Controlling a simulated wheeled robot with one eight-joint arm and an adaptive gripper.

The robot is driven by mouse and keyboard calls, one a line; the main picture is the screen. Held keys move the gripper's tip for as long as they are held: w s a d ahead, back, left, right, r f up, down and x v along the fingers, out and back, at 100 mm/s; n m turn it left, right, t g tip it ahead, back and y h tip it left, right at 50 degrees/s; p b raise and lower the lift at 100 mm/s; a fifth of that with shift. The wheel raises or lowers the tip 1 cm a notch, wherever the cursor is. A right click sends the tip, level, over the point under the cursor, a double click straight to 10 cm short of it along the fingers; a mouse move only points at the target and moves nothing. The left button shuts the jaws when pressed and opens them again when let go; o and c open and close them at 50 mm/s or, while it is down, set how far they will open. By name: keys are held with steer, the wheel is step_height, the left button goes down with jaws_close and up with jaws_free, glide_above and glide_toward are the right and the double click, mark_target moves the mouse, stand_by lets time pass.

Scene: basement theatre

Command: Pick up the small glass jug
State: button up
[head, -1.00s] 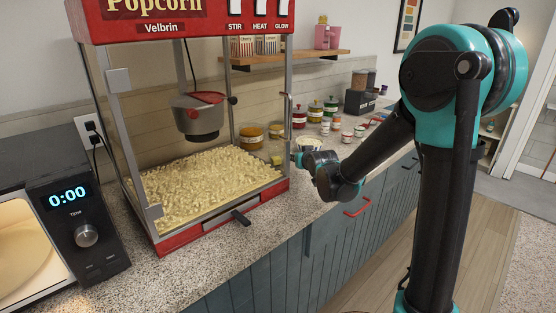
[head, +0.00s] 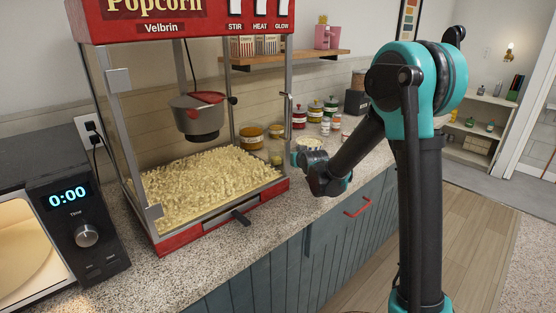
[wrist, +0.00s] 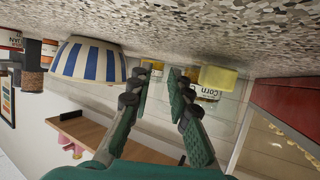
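A small yellow block-like thing (wrist: 217,78) stands on the counter to the right of my fingers in the wrist view, which is upside down. It shows as a small yellowish thing (head: 277,160) beside the popcorn machine in the head view. It may be the small glass jug, but I cannot tell for sure. My gripper (wrist: 160,74) is open and empty, with a narrow gap between its fingers. In the head view my gripper (head: 298,157) is low over the counter, just right of the yellowish thing.
A blue-and-white striped bowl (wrist: 88,60) is close on the left in the wrist view. A jar labelled Corn (wrist: 207,93) stands behind the yellow thing. The red popcorn machine (head: 225,215) fills the counter's left part. A wooden shelf (head: 290,57) hangs above.

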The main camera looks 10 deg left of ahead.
jaws_close()
steer(key=shift+r, duration=0.1)
